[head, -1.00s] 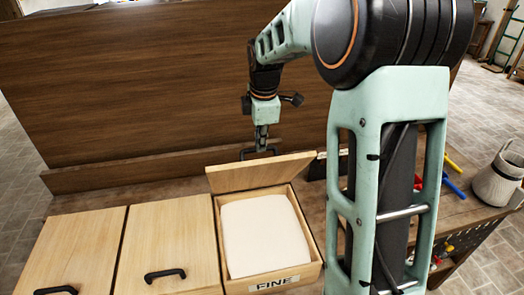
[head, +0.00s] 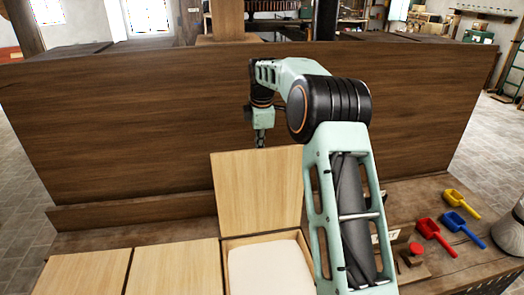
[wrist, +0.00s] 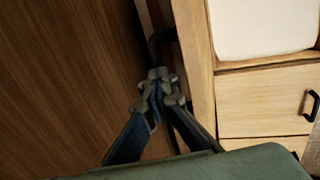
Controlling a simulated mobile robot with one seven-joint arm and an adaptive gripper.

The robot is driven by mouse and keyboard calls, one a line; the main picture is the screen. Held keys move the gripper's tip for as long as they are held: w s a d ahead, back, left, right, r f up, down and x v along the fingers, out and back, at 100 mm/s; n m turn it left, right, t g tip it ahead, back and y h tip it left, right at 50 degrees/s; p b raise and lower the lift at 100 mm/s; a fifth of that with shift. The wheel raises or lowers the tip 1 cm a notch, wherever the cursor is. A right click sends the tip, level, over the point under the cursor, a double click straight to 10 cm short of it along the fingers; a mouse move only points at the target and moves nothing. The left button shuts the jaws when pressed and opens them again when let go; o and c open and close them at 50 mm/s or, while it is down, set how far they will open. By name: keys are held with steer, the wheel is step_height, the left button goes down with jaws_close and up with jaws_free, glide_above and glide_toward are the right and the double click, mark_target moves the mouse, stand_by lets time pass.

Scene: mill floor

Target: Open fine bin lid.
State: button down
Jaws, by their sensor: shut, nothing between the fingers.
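The fine bin lid (head: 257,192) is pale wood and stands raised, nearly upright, at the back of its bin. The fine bin (head: 233,241) is open and filled with smooth white material (head: 270,268). In the wrist view, the lid (wrist: 196,62) shows almost edge-on, with its dark handle (wrist: 158,40) on the side facing away from the bin. My gripper (head: 261,142) is behind the lid's top edge, its tips hidden in the head view. In the wrist view my gripper (wrist: 158,75) is shut and empty, close to the handle; I cannot tell whether they touch.
Two closed bin lids (head: 172,268) lie to the left. A tall brown wooden panel (head: 120,130) stands behind the bins, close to my gripper. Red, blue and yellow scoops (head: 461,227) lie on the bench at the right, with a grey container (head: 509,232) at the edge.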

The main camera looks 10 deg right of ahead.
steer(key=shift+w+f+g, duration=0.15)
steer(key=shift+w+f, duration=0.3)
steer(key=shift+f, duration=0.4)
steer(key=shift+w+f+g, duration=0.15)
steer(key=shift+w+f, duration=0.25)
steer(key=shift+f, duration=0.4)
steer(key=shift+d, duration=0.1)
steer(key=c, duration=2.1)
jaws_free()
steer(key=shift+o, duration=0.3)
steer(key=shift+r, duration=0.1)
steer(key=shift+o, duration=0.4)
step_height(320, 180, up, 14)
steer(key=s, duration=0.2)
